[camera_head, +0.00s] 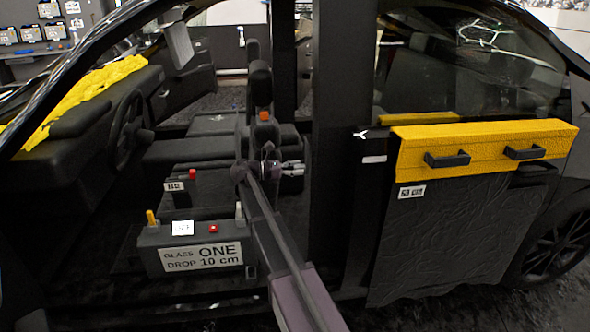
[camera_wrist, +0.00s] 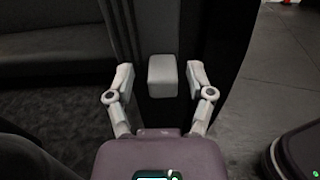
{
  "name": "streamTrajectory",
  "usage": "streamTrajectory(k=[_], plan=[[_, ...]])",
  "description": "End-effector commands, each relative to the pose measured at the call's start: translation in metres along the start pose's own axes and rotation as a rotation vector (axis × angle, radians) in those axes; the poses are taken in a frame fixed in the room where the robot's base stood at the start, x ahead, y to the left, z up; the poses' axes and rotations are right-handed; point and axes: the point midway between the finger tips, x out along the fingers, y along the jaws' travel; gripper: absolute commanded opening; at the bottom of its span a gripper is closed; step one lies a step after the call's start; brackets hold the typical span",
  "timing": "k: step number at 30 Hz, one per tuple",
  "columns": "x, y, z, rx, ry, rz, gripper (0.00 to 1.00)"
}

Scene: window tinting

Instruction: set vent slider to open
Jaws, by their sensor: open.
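A light grey rounded block (camera_wrist: 163,76) stands out from a dark upright panel in the wrist view. It looks like the vent slider's knob, but no label shows, and I cannot read its setting. My gripper (camera_wrist: 160,76) is open, with one finger on each side of the block and a gap on both sides. I cannot tell how deep the fingers reach. In the head view my gripper (camera_head: 292,168) points right inside the car, close to the dark door pillar (camera_head: 341,130). The block cannot be made out there.
Left of my arm stands a box (camera_head: 150,250) reading "GLASS DROP ONE 10 cm", with a yellow lever (camera_head: 151,218) and red button (camera_head: 213,229). An orange knob (camera_head: 264,115) is above my gripper.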

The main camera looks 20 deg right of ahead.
Motion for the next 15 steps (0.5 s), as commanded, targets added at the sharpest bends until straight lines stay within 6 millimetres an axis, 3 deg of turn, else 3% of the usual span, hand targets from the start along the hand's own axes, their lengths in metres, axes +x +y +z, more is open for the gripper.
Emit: streamTrajectory(k=[1, 6, 8, 15], plan=[[0.0001, 0.0, 0.0, 0.0, 0.0, 0.0, 0.66], [0.0004, 0.0, 0.0, 0.0, 0.0, -0.001, 0.15], [0.0005, 0.0002, 0.0, 0.0, 0.0, 0.0, 0.0], [0.001, 0.0013, 0.0018, 0.0, 0.0, 0.001, 0.0]])
